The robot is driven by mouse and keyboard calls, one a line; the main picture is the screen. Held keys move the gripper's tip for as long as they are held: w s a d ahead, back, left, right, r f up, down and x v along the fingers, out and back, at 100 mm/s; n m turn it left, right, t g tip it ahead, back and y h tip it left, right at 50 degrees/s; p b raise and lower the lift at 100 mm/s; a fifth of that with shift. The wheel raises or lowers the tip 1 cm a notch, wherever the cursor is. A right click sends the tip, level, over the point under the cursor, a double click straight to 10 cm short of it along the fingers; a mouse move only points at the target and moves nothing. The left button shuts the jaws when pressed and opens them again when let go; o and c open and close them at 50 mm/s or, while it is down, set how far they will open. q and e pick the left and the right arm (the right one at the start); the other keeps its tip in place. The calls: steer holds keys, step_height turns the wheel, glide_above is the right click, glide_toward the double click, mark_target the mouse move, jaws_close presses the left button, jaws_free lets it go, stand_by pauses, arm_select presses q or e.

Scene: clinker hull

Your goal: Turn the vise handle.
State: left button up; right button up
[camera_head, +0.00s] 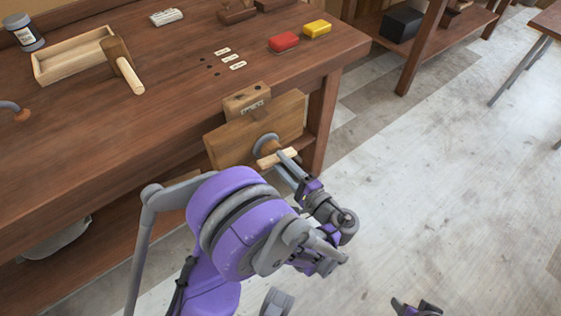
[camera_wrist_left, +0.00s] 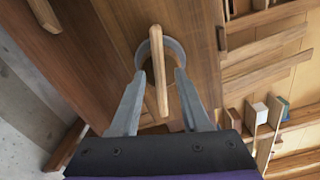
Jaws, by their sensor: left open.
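The vise (camera_head: 228,141) is mounted at the front corner of the workbench, with a wooden jaw and a round grey screw collar. Its pale wooden handle (camera_head: 268,161) crosses in front of the collar. My left gripper (camera_head: 284,162) is at the handle with its fingers open. In the left wrist view the handle (camera_wrist_left: 155,50) is a bar running roughly upright between the two spread fingers (camera_wrist_left: 160,76), with a gap visible on each side. The grey collar (camera_wrist_left: 176,50) lies behind the handle. A small dark and purple part at the lower right edge seems to be my right gripper, mostly cut off.
A lower shelf lies beneath the bench. The floor (camera_head: 430,170) to the right is clear.

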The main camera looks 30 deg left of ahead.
arm_select(q)
steer(key=shift+w+a, duration=0.2)
steer(key=shift+a, duration=0.3)
jaws_close()
steer(key=shift+n, duration=1.5)
